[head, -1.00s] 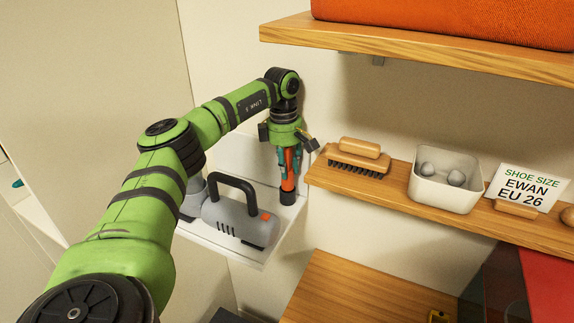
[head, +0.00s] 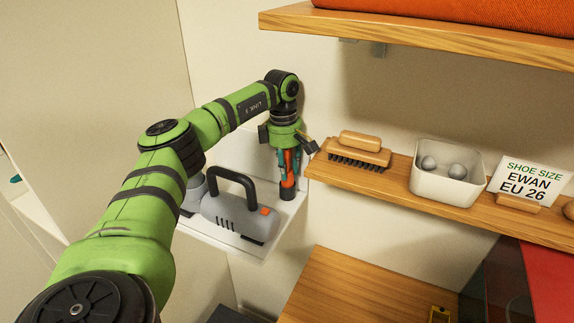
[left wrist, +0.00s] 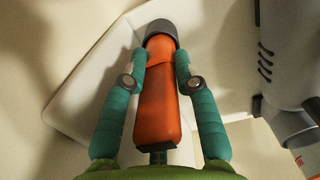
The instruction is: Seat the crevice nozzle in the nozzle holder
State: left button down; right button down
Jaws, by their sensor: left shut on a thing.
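The crevice nozzle (left wrist: 159,98) is orange, with a dark grey cup-shaped part (left wrist: 161,28) at its far end that I take for the nozzle holder. In the head view the orange nozzle (head: 290,170) stands upright over that dark round part (head: 287,191) on the white shelf. My left gripper (head: 287,163) points down and is shut on the nozzle; its teal fingers (left wrist: 158,62) press on both sides in the left wrist view. I cannot tell how deep the nozzle sits in the dark part. My right gripper is not in view.
A grey handheld vacuum (head: 233,213) with a black handle stands left of the nozzle on the white shelf (head: 254,246). To the right, a wooden shelf (head: 398,186) holds a brush (head: 357,152), a white bin (head: 446,181) and a sign (head: 529,185). Another wooden shelf (head: 420,40) hangs above.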

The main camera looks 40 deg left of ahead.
pick_arm(q)
jog(key=shift+f, duration=0.25)
jog(key=c, duration=0.9)
grip_release()
jog(key=shift+s, duration=0.1)
jog(key=r, duration=1.2)
jog(key=shift+a+r, duration=0.1)
jog(key=shift+a, duration=0.3)
jog(key=shift+s, duration=0.1)
